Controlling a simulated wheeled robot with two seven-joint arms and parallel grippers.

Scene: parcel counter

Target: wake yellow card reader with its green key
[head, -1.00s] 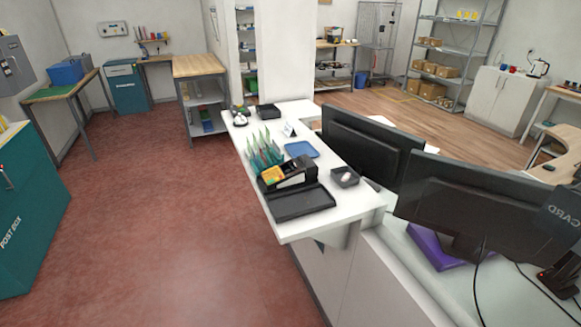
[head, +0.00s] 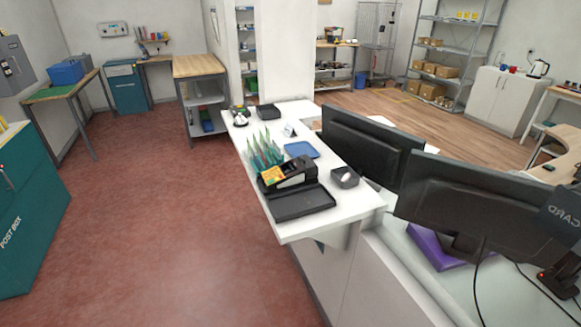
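A small yellow device (head: 272,175), which looks like the yellow card reader, is on the white counter (head: 268,215). It is at the counter's left edge, against a black machine (head: 296,172). Its keys are too small to tell apart, so I cannot make out a green key. Neither of my grippers is in view.
Green pointed leaf-like items (head: 264,148) stand behind the reader. A black tray (head: 300,202) lies in front, a small dark box (head: 345,177) and blue tray (head: 302,149) nearby. Two monitors (head: 370,142) stand at right. The red floor (head: 170,220) left of the counter is clear.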

